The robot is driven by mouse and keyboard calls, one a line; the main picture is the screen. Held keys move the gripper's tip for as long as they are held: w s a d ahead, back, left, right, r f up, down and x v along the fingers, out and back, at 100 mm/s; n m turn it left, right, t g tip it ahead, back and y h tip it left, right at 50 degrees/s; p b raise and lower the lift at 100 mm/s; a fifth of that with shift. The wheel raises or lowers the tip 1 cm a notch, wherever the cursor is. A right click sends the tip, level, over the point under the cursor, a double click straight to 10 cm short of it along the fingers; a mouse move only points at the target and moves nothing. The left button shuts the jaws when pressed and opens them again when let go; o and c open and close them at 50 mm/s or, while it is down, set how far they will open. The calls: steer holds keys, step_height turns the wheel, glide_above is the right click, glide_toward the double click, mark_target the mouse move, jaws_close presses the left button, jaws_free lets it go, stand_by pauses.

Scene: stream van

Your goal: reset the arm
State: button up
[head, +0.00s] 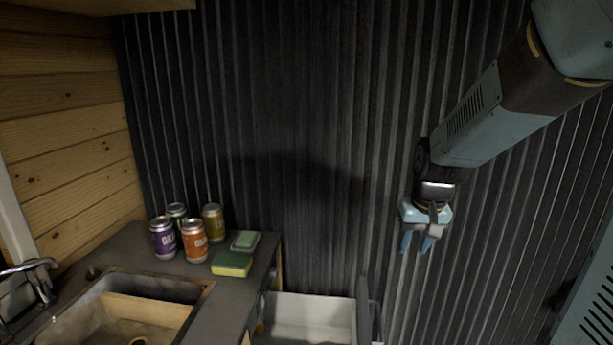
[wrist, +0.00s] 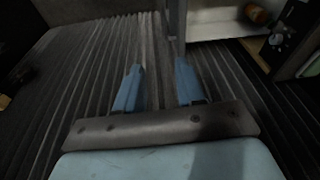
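My arm reaches in from the upper right in the head view, in front of the dark corrugated wall. My gripper (head: 416,246) hangs from it with its blue fingers pointing down. In the wrist view my gripper (wrist: 158,86) shows two blue fingers with a clear gap between them. Nothing is between the fingers, and they touch nothing that I can see. The gripper is to the right of the counter and the white bin, higher than the bin.
Several cans (head: 194,241) stand on the counter (head: 231,296) at left, near a green-and-yellow sponge (head: 232,263) and a pale green block (head: 246,240). A sink (head: 120,312) and faucet (head: 30,268) are at lower left. A white bin (head: 312,308) stands beside the counter. The corrugated wall (head: 290,130) is behind.

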steer(key=s+r+t, duration=0.3)
steer(key=s+r, duration=0.8)
steer(key=s, duration=0.4)
steer(key=shift+s+n, duration=0.15)
steer(key=shift+n, duration=0.15)
steer(key=shift+r, duration=0.1)
